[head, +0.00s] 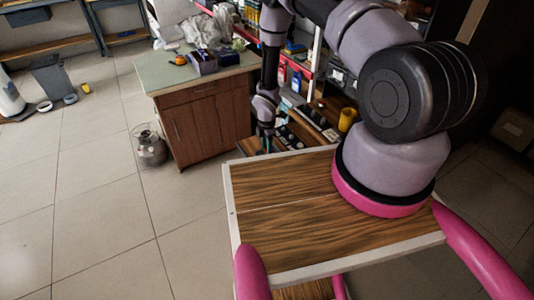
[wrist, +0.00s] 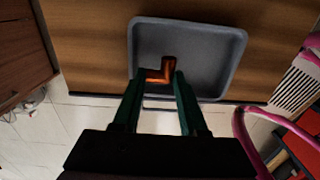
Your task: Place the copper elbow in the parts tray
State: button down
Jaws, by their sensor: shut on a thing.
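The copper elbow (wrist: 167,68) is an orange-brown L-shaped piece between the green fingertips of my gripper (wrist: 158,76) in the wrist view. My gripper is shut on it. The parts tray (wrist: 233,62) is a shallow grey tray with rounded corners on a brown wooden surface. The elbow overlaps the near-middle of the tray in this view; whether it touches the tray floor I cannot tell. In the head view my gripper (head: 266,141) is small and low beside the shelves, and neither elbow nor tray can be made out.
The wooden surface (wrist: 85,40) ends at a near edge just in front of the tray, with pale floor beyond. A wooden cabinet (head: 208,118) with cluttered top stands left of my arm. A yellow cup (head: 347,119) stands to the right. A metal pot (head: 149,146) is on the floor.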

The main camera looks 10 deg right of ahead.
jog(key=shift+f, duration=1.35)
jog(key=shift+f, duration=0.1)
jog(key=c, duration=0.7)
grip_release()
notch_tip(320, 180, up, 12)
jog(key=shift+r, duration=0.15)
